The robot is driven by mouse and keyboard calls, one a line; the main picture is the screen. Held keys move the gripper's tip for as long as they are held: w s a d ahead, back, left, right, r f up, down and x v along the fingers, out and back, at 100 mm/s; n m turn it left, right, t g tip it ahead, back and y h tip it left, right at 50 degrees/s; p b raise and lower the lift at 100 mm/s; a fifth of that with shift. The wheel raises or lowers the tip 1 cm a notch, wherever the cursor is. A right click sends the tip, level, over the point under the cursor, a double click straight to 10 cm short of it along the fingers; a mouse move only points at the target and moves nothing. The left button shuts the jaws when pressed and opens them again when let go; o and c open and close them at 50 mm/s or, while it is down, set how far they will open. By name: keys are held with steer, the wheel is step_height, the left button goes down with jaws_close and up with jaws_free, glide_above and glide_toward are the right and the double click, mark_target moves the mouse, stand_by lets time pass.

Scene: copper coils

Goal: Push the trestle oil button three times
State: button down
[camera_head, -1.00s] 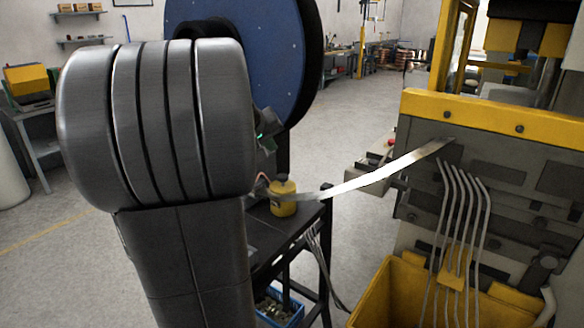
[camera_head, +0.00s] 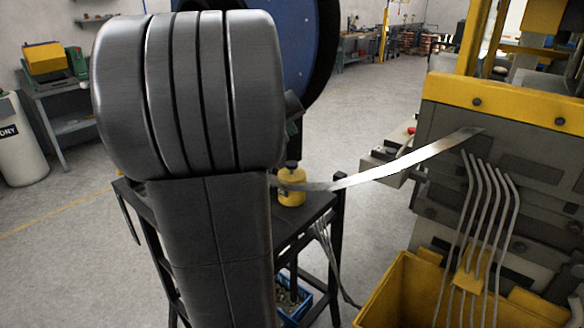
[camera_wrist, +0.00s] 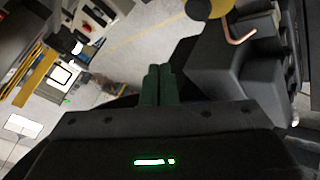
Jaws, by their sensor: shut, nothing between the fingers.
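A yellow oil pot (camera_head: 291,190) with a black cap (camera_head: 292,166) stands on the dark trestle (camera_head: 302,219). I take this cap for the oil button. My arm covers the left part of the trestle. My gripper (camera_wrist: 157,68) shows two dark green fingers pressed together, empty, in the wrist view. In the head view it is mostly hidden behind my arm's wrist. A yellow round part (camera_wrist: 208,7) and a bent copper tube (camera_wrist: 238,32) show at the top of the wrist view, right of the fingers and apart from them; they may belong to the oil pot.
A metal strip (camera_head: 385,173) runs across the trestle to the grey and yellow machine (camera_head: 500,120) on the right. A blue wheel (camera_head: 300,50) stands behind my arm. A blue crate (camera_head: 292,300) sits under the trestle. Open floor (camera_head: 70,270) lies at the left.

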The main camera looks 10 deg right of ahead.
mark_target(293, 163)
step_height(293, 163, down, 7)
steer(key=b, duration=0.4)
steer(key=shift+r+b, duration=0.15)
steer(key=shift+b, duration=0.25)
stand_by(1.5)
steer(key=shift+f+b, duration=0.4)
steer(key=shift+b, duration=0.1)
steer(key=shift+f+b, duration=0.85)
steer(key=shift+f, duration=0.1)
stand_by(0.7)
stand_by(0.3)
steer(key=shift+r+p, duration=1.05)
steer(key=shift+r, duration=0.35)
steer(key=shift+r+p, duration=1.85)
steer(key=shift+r, duration=0.65)
